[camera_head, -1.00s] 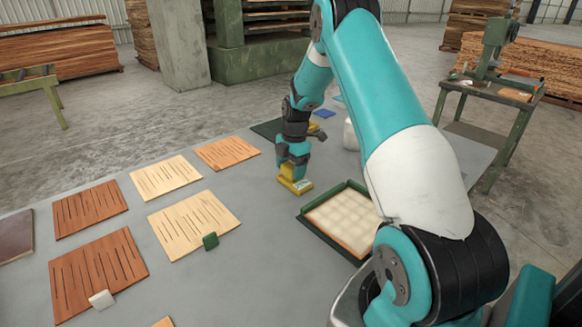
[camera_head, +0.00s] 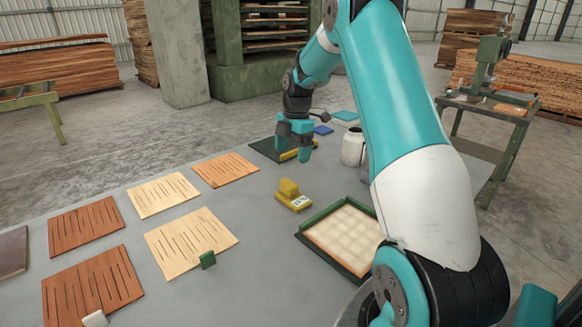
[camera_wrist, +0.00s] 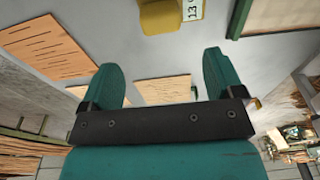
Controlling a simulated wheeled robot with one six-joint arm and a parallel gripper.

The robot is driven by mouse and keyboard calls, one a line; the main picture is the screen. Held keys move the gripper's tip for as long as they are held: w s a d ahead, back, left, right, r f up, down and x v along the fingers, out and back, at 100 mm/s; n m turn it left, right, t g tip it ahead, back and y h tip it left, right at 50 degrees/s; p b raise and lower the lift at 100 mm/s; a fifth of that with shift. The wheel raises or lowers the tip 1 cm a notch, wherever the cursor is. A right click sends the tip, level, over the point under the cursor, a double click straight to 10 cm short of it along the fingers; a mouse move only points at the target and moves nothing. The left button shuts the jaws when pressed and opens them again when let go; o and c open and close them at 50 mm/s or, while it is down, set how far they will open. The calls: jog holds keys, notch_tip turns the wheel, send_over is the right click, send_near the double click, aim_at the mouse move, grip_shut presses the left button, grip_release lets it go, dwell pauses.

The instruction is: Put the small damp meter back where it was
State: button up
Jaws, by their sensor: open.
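A yellow damp meter (camera_head: 292,198) with a small pale display stands on the grey table, left of the green-rimmed tray. It also shows at the top of the wrist view (camera_wrist: 160,16), where its label reads about "13" and its far part is cut off. A second yellow object (camera_head: 288,155) lies on a dark green mat (camera_head: 264,149) farther back, partly hidden by my fingers. My gripper (camera_head: 295,150) is open and in front of that mat in the head view, apart from the nearer meter.
The green-rimmed tray (camera_head: 300,237) holds a pale gridded sheet. A white jar (camera_head: 352,148) and blue pieces (camera_head: 323,130) stand at the back. Bare table surrounds the nearer meter.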

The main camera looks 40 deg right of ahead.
jog(key=s+a+r+m+y, duration=0.15)
jog(key=s+a+r, duration=0.3)
jog(key=a, duration=0.85)
jog(key=s+a+r+m, duration=0.3)
jog(key=s+a+r, duration=0.15)
jog(key=a, duration=0.75)
jog(key=s+a+m, duration=0.3)
jog(key=s+a, duration=0.3)
jog(key=s, duration=0.3)
jog(key=s+a+m+y, duration=0.1)
jog(key=s+a+m, duration=0.2)
jog(key=s+a, duration=0.3)
jog(key=s+r, duration=0.1)
jog(key=s, duration=0.2)
jog(key=shift+s+a, duration=0.35)
jog(key=shift+c, duration=0.2)
